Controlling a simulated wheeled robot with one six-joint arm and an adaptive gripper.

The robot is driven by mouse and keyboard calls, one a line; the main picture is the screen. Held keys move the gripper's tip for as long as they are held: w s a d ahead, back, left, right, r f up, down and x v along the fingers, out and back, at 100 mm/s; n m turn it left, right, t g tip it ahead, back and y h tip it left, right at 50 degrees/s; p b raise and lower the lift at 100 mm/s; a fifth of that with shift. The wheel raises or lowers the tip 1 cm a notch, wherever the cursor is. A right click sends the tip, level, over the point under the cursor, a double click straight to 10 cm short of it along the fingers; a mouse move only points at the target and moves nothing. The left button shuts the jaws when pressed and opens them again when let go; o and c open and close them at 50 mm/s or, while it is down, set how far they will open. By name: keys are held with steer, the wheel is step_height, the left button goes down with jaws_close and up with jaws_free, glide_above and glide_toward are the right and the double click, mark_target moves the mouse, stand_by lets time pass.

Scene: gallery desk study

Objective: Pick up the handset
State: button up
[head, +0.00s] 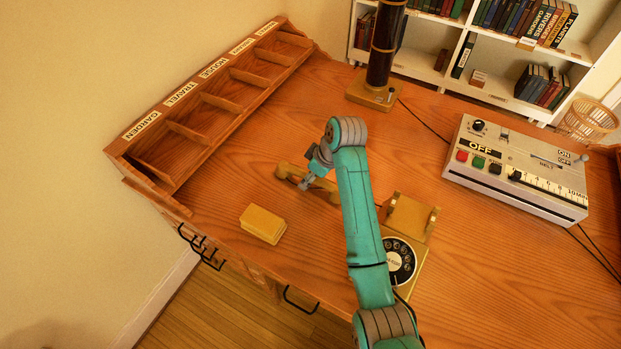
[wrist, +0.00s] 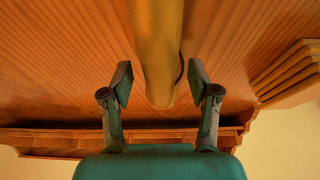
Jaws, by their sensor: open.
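The handset (head: 291,173) is a yellow-brown bar lying on the wooden desk, left of the rotary telephone (head: 406,218). My arm hides part of it in the head view. My gripper (head: 310,182) is over the handset. In the wrist view, the handset (wrist: 156,45) runs down between the two fingers of my gripper (wrist: 160,86). The fingers are open, one on each side, and a gap shows beside each. The telephone's empty cradle and black dial show right of my arm.
A yellow block-like stack (head: 262,224) lies left of the handset. A labelled wooden sorter (head: 205,105) lines the left edge. A dark cylinder on a base (head: 373,95) stands behind, and a white control box (head: 515,168) stands right. Desk between handset and sorter is clear.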

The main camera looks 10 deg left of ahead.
steer(key=shift+f, duration=0.1)
jaws_close()
stand_by(0.3)
